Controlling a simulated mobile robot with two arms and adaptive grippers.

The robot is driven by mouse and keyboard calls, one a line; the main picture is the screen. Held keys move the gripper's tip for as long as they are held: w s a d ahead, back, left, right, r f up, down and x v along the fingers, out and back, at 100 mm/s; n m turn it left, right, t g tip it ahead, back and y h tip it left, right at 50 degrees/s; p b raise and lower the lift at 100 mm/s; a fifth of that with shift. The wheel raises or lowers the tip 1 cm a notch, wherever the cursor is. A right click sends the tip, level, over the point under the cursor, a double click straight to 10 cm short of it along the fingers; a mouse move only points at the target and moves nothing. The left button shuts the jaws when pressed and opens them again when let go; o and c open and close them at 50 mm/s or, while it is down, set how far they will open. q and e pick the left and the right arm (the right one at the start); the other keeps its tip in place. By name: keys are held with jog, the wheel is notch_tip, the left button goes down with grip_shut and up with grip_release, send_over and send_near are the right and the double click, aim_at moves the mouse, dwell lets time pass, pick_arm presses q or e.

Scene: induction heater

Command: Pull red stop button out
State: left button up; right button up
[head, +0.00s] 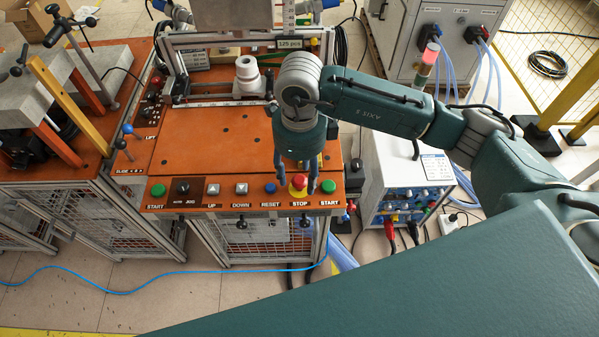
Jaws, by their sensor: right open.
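The red stop button (299,181) sits on a yellow base above the STOP label, on the front control strip of the orange table (200,140). My right gripper (297,180) points down over the button. Its dark fingers are open, one at the left and one at the right of the red cap. I cannot tell whether they touch it. My left gripper is not in view.
A green start button (328,187) is close at the right of the stop button, and a blue reset button (270,188) at its left. A white cylindrical part (247,78) stands at the table's back. A white-and-blue power unit (405,180) stands at the right.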

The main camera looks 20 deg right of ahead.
aim_at(300, 180)
notch_tip(300, 180, up, 12)
dwell(0.5)
jog(key=shift+s, duration=0.1)
